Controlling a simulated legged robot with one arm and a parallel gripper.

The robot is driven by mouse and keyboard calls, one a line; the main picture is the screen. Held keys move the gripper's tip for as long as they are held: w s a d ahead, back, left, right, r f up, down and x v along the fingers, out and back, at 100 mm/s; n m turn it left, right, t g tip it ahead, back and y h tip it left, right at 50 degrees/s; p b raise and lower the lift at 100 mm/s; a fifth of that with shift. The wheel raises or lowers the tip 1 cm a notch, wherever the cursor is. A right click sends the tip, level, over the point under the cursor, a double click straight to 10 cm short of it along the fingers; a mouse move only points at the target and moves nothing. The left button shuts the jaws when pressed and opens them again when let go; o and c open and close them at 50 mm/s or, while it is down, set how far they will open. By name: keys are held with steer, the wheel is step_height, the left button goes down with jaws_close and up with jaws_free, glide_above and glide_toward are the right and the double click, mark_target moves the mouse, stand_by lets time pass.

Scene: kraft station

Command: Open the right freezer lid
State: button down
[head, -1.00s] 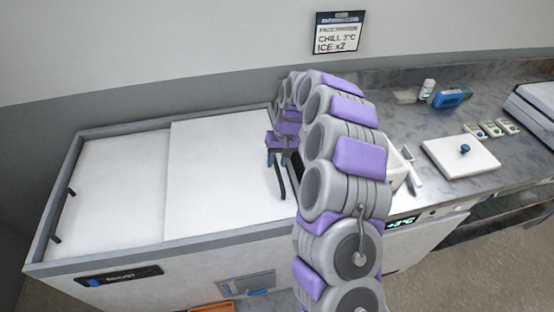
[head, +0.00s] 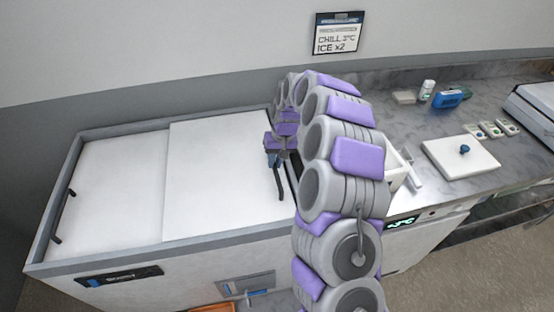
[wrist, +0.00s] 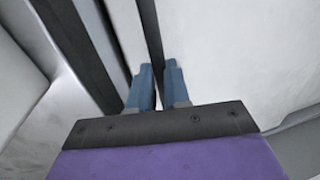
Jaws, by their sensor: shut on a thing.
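The chest freezer has two white sliding lids. The right lid (head: 215,185) lies flat on the right half, overlapping the left lid (head: 115,190); both cover the freezer top. The right lid's dark bar handle (head: 280,183) runs along its right edge. My gripper (head: 276,160) reaches down onto the far part of this handle. In the wrist view, the blue fingers (wrist: 158,88) stand on both sides of the dark handle bar (wrist: 150,35), shut on it. My arm hides part of the freezer's right end.
The left lid's handle (head: 63,215) is at the freezer's far left. A marble counter (head: 395,125) adjoins on the right, with a white board (head: 460,157), a blue item (head: 450,98) and a small bottle (head: 427,90). A wall sign (head: 337,33) hangs behind. An orange crate (head: 212,308) shows at the bottom edge.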

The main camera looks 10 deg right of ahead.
steer(key=p, duration=0.7)
glide_above(203, 185)
steer(key=shift+a+f, duration=0.1)
steer(key=shift+f, duration=0.05)
steer(key=c, duration=1.1)
jaws_free()
steer(key=shift+r, duration=0.2)
steer(key=d+r+p, duration=0.2)
steer(key=d+r, duration=0.1)
steer(key=r, duration=1.3)
steer(key=shift+d+r, duration=0.15)
steer(key=shift+r, duration=0.2)
steer(key=shift+w, duration=0.1)
